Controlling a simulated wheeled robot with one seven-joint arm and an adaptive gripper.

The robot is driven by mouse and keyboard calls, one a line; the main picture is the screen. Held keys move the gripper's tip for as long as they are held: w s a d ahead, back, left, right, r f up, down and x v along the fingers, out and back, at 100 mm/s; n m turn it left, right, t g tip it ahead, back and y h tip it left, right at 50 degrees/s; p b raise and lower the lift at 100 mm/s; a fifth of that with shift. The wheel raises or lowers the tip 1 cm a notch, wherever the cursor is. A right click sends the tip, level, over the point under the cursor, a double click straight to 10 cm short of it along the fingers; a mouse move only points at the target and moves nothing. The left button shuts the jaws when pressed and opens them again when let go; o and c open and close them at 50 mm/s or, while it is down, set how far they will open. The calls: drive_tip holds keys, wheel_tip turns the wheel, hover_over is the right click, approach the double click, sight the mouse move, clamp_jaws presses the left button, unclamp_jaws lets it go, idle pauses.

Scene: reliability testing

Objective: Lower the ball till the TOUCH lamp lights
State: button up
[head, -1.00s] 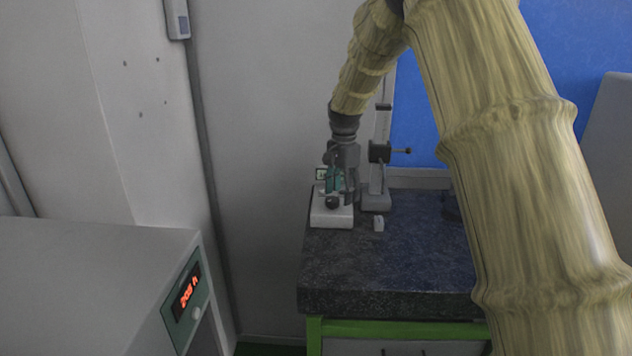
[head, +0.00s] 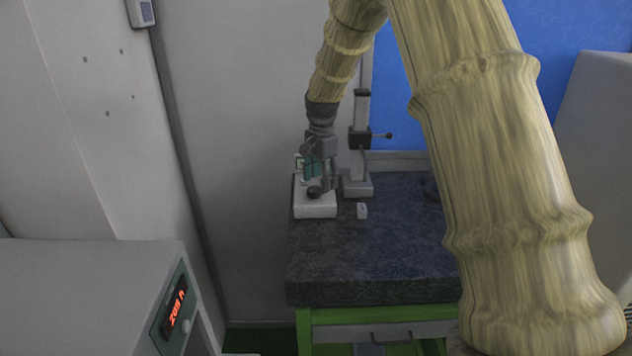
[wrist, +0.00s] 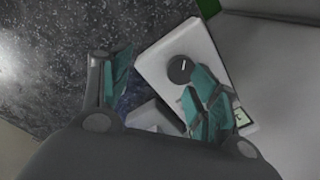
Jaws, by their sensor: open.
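A white control box (head: 315,209) with a round dark knob (head: 315,191) sits on the dark granite table at its back left. The box (wrist: 210,52) and knob (wrist: 180,68) also show in the wrist view, with a small display (wrist: 242,117) near one edge. My gripper (head: 321,174) points down close over the box. In the wrist view my gripper (wrist: 163,92) is open, its two teal-padded fingers wide apart, one beside the knob and one over the granite. Nothing is visibly held. I cannot make out the ball or a lit TOUCH lamp.
A column stand (head: 361,112) with a dark clamp and side handle (head: 388,136) stands right of the box. The granite table (head: 400,240) is clear towards the front. A cabinet with a red display (head: 177,307) stands front left.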

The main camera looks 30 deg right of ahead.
sight(314, 189)
drive_tip(key=shift+g, duration=0.3)
drive_tip(key=w+f, duration=0.2)
drive_tip(key=f, duration=0.1)
drive_tip(key=w+f+p, duration=0.1)
drive_tip(key=w+f, duration=0.2)
drive_tip(key=shift+w+f, duration=0.2)
drive_tip(key=shift+w, duration=0.35)
drive_tip(key=shift+s+r, duration=0.2)
drive_tip(key=shift+s, duration=0.3)
drive_tip(key=shift+s+r, duration=0.25)
drive_tip(key=shift+s, duration=0.25)
drive_tip(key=shift+s+r, duration=0.25)
drive_tip(key=shift+s, duration=0.2)
drive_tip(key=c, duration=0.3)
drive_tip(key=shift+s+r, duration=0.15)
drive_tip(key=shift+s, duration=0.1)
drive_tip(key=c, duration=0.3)
drive_tip(key=shift+w+f, duration=0.45)
drive_tip(key=shift+w, duration=0.1)
drive_tip(key=c, duration=0.4)
drive_tip(key=shift+f, duration=0.1)
drive_tip(key=shift+d, duration=0.1)
drive_tip(key=shift+c, duration=0.2)
